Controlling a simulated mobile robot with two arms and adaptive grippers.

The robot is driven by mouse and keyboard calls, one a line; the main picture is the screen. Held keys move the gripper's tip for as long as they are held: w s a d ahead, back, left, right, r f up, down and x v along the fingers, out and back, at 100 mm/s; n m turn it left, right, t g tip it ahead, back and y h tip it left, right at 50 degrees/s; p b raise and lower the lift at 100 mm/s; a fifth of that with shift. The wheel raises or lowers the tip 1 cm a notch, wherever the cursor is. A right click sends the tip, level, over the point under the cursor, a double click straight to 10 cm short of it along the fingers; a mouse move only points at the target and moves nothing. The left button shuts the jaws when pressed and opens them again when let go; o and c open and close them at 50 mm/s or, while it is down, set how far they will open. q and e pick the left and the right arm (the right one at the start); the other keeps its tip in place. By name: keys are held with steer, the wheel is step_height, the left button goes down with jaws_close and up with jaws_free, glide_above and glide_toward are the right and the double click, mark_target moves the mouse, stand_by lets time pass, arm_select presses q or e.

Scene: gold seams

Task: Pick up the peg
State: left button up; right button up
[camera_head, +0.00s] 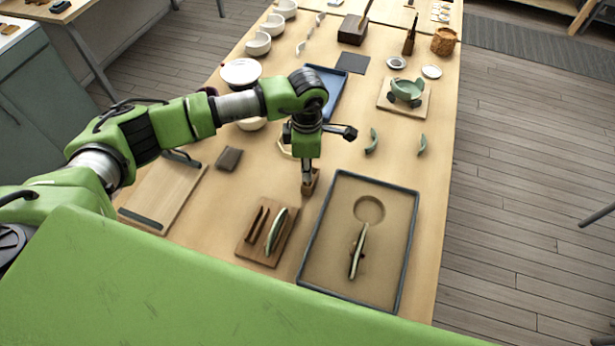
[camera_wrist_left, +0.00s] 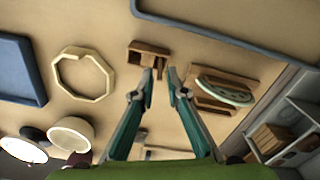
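A small wooden block (camera_wrist_left: 141,47) with dark slots lies on the table just ahead of my left fingertips in the left wrist view. It also shows in the head view (camera_head: 315,174), partly hidden by my left gripper. A narrow brown piece (camera_wrist_left: 160,64), which may be the peg, stands out from the block toward the gap between the fingers; I cannot tell its exact shape. My left gripper (camera_wrist_left: 160,73) is open, with its fingers apart and pointing at the block. In the head view my left gripper (camera_head: 307,183) points down at the block. My right gripper is not in view.
A dark-rimmed tray (camera_head: 325,207) stands right of the block. A wooden board (camera_head: 246,247) with thin tools and a green shard lies nearer. A pale octagonal ring (camera_wrist_left: 62,73) and a blue tray (camera_wrist_left: 15,65) are close by. Green shards (camera_head: 372,141) lie behind.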

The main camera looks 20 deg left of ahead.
arm_select(q)
steer(key=shift+d+f+p, duration=0.1)
steer(key=shift+f+p, duration=0.4)
steer(key=shift+f, duration=1.35)
jaws_close()
